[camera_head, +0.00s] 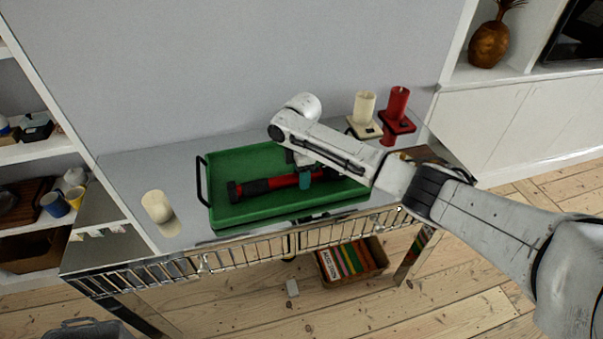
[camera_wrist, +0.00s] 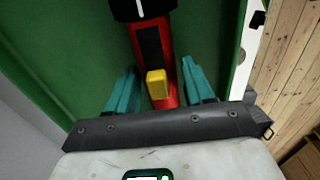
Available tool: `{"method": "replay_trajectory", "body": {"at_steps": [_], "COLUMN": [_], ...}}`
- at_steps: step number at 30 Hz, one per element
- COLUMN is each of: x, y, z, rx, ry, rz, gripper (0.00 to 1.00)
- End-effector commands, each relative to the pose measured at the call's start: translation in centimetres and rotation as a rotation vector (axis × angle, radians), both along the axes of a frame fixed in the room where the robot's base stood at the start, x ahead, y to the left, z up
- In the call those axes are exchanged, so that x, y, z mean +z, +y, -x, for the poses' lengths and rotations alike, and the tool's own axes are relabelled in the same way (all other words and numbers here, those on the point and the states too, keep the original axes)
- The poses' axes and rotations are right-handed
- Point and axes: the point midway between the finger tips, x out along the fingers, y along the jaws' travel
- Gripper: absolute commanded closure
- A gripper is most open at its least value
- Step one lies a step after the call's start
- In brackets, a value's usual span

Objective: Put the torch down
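The torch (camera_head: 268,185), red with a black head at its left end, lies in the green tray (camera_head: 240,162) on the metal-framed table. In the wrist view the torch (camera_wrist: 160,40) shows a black strip and a yellow button. My gripper (camera_head: 305,180) is over the tray, at the torch's handle. In the wrist view its teal fingers (camera_wrist: 160,68) stand on either side of the red handle, with narrow gaps seen beside it. The fingers look open around the torch. The torch's right end is partly hidden by my arm in the head view.
A cream candle (camera_head: 156,206) stands left of the tray. Another cream candle (camera_head: 364,105) and a red candle (camera_head: 397,102) stand on holders behind my arm. The tray has a raised rim and a black handle (camera_head: 203,180). A crate of books (camera_head: 350,262) is below.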

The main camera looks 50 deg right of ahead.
Motion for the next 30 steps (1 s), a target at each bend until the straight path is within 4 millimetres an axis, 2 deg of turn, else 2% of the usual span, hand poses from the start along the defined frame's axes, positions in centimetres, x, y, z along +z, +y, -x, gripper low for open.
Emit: {"method": "replay_trajectory", "body": {"at_steps": [1, 4, 11, 15, 20, 30], "x": [0.0, 0.0, 0.1, 0.8, 3.4, 10.0], "y": [0.0, 0.0, 0.0, 0.0, 0.0, 0.0], "z": [0.0, 0.0, 0.0, 0.0, 0.0, -0.1], "rx": [0.0, 0.0, 0.0, 0.0, 0.0, 0.001], "ry": [0.0, 0.0, 0.0, -0.001, -0.003, -0.002], "rz": [0.0, 0.0, 0.0, -0.001, -0.001, 0.0], "gripper": [0.43, 0.33, 0.33, 0.33, 0.33, 0.33]}}
